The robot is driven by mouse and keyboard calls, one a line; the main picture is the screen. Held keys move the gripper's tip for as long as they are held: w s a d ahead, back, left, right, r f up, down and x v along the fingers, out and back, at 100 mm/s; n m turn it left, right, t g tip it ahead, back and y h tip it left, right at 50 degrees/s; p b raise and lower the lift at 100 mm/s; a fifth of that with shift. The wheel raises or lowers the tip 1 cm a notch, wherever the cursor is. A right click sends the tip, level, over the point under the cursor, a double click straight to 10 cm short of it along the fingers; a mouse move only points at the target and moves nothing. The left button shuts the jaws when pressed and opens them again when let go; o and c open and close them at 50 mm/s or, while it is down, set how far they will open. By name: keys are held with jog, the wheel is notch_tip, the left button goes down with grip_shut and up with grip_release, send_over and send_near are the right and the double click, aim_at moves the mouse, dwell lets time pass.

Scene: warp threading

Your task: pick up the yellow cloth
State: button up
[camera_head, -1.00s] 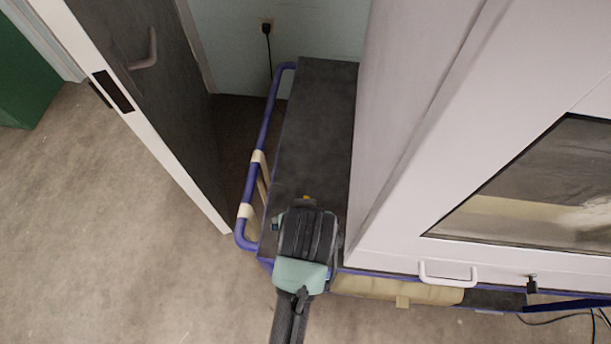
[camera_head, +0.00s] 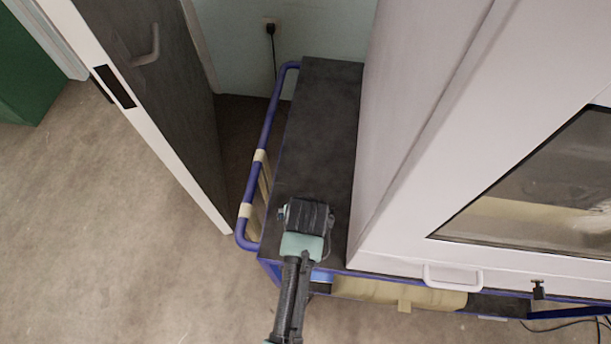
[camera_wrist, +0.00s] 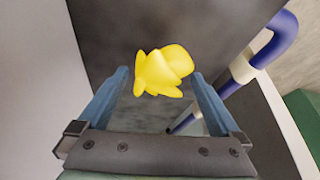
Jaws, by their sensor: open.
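The yellow cloth (camera_wrist: 165,68) is a small crumpled bright piece on the dark cart top (camera_head: 318,110). In the wrist view it lies between and slightly beyond the two blue fingers of my gripper (camera_wrist: 159,80). The fingers are apart, with a gap showing on either side of the cloth. In the head view my gripper (camera_head: 308,208) is over the near end of the cart top, and its body hides the cloth. I cannot tell how high the fingertips are above the surface.
A large white cabinet (camera_head: 400,180) stands on the cart right beside my gripper. A blue rail (camera_head: 268,130) with cream wraps runs along the cart's left side. An open dark door (camera_head: 160,90) is further left. The floor (camera_head: 110,240) at left is clear.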

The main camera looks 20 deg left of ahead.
jog(key=shift+c, duration=0.3)
jog(key=c, duration=1)
notch_tip(320, 180, up, 10)
jog(key=shift+p, duration=0.5)
